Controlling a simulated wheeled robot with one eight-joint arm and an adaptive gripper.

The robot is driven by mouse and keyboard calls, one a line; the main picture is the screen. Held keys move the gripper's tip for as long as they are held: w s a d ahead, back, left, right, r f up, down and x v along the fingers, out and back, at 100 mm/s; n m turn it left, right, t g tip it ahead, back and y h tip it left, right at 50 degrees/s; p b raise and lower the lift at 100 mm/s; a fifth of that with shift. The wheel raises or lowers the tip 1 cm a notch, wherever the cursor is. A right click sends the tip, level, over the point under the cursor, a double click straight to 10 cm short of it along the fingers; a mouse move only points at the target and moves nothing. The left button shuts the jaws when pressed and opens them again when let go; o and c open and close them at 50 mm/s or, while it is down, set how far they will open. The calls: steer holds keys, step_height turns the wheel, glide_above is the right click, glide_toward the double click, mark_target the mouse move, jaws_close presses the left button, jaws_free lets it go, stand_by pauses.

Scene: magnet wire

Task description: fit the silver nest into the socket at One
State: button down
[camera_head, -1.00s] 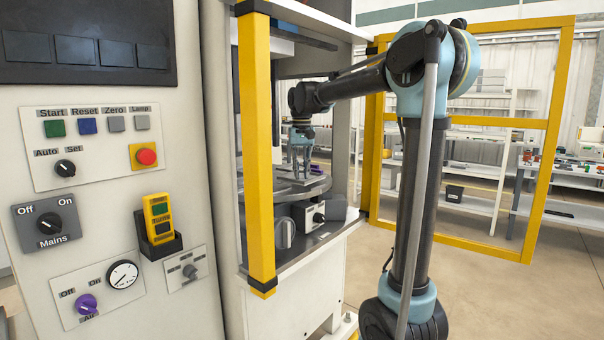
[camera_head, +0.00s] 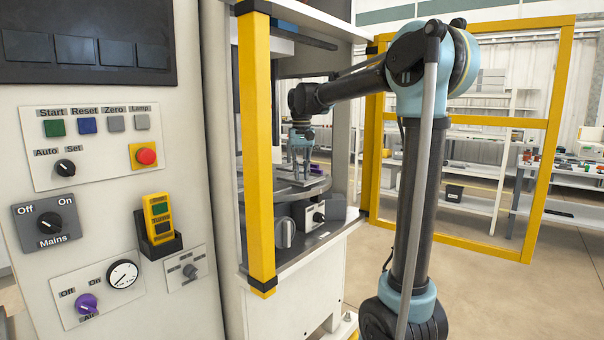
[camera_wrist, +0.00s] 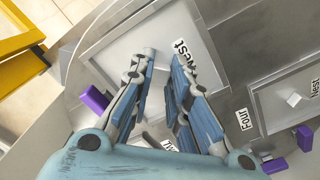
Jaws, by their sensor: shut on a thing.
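The silver nest (camera_wrist: 118,38) is a square, shallow plate with a raised rim, and a "Nest" label faces up on it. It lies below my gripper (camera_wrist: 166,60) in the wrist view. My gripper's fingers are shut on the nest's middle part, which the fingers mostly hide. In the head view my gripper (camera_head: 302,174) points down over the round table (camera_head: 318,188), with the nest low at its fingertips. I cannot tell whether the nest is seated or just above the table. The socket under it and a "One" label are not visible.
A second nest (camera_wrist: 265,100) with a pale block lies at the right, beside a "Four" label (camera_wrist: 243,120). Purple blocks (camera_wrist: 95,99) stand near the nests. A yellow post (camera_head: 258,150) stands close to the left of my gripper. The machine's control panel fills the left.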

steer(key=shift+f, duration=0.7)
steer(key=c, duration=1.4)
jaws_free()
steer(key=shift+c, duration=0.2)
steer(key=shift+r, duration=0.15)
steer(key=shift+r, duration=2.35)
step_height(320, 180, up, 12)
